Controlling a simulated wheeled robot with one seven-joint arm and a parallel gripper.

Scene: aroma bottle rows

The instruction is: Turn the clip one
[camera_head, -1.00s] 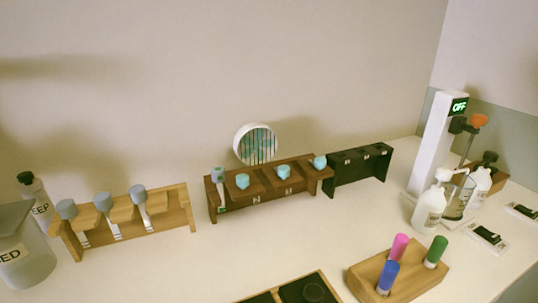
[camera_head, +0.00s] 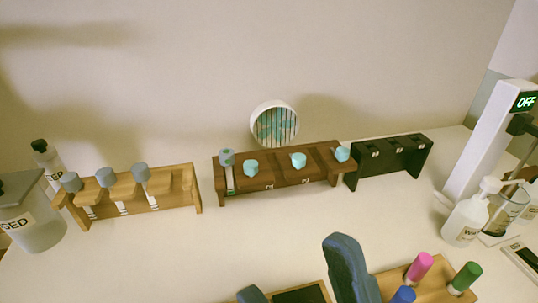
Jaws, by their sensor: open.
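I cannot tell for certain which thing is the clip one. A black clamp-like part (camera_head: 519,124) sits on the white post (camera_head: 495,145) with the green "OFF" display at the far right, cut by the picture's edge. My gripper (camera_head: 297,267) shows at the bottom middle as two dark blue fingers, open, with nothing seen between them. It is in front of the dark brown rack and left of the wooden block with coloured caps. The brown rack (camera_head: 262,184) holds several pale blue-capped bottles, the leftmost (camera_head: 227,158) with a green mark.
A light wooden rack (camera_head: 196,195) with grey-capped bottles (camera_head: 107,177) and a grey bin (camera_head: 38,228) stand left. A black rack (camera_head: 395,160) stands right of the brown one. A white pump bottle (camera_head: 466,220) and capped block (camera_head: 386,284) stand right. The middle counter is clear.

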